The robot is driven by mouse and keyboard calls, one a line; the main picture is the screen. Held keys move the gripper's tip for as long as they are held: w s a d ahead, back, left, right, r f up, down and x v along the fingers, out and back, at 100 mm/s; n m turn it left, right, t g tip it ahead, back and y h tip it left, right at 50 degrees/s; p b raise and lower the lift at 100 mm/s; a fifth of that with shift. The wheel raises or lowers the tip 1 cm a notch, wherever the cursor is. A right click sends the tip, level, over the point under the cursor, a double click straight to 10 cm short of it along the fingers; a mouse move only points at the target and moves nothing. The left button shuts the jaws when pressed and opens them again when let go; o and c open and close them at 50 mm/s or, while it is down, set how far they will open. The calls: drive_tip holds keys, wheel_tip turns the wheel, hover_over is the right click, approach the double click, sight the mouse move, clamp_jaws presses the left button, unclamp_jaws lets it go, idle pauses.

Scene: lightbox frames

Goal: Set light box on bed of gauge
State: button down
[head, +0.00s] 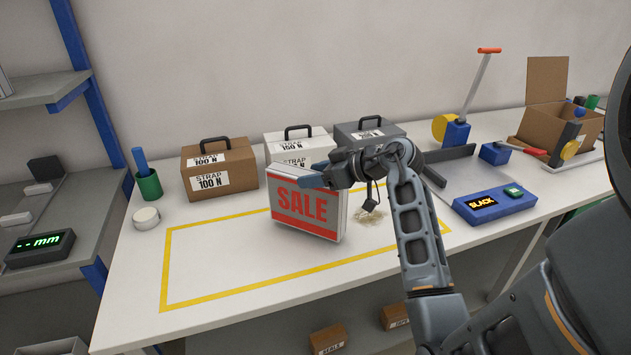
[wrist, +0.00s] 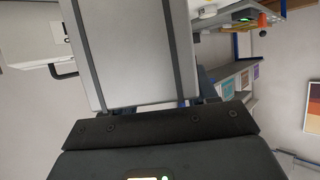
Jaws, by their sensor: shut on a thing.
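The light box (head: 318,222) is a pale box with a red face reading SALE. It stands near upright, slightly tilted, over the yellow-outlined area of the table; I cannot tell whether its lower edge touches the table. My gripper (head: 322,174) is shut on its upper part. In the wrist view the light box (wrist: 130,50) is a grey panel with dark side strips, just beyond my gripper (wrist: 160,128). A unit with a green mm display (head: 40,248), seemingly the gauge, is on the left-hand shelf, with a dark block (head: 46,168) behind it.
Boxes marked STRAP, brown (head: 220,168), white (head: 298,146) and grey (head: 366,132), line the table's back. A green cup (head: 148,186) and a tape roll (head: 146,218) are at left. A blue SLACK unit (head: 494,206) and an open carton (head: 555,120) are at right.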

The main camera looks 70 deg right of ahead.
drive_tip(key=shift+f, duration=1.05)
drive_tip(key=shift+c, duration=1.6)
unclamp_jaws()
drive_tip(key=v, duration=1.2)
drive_tip(key=shift+b, duration=0.3)
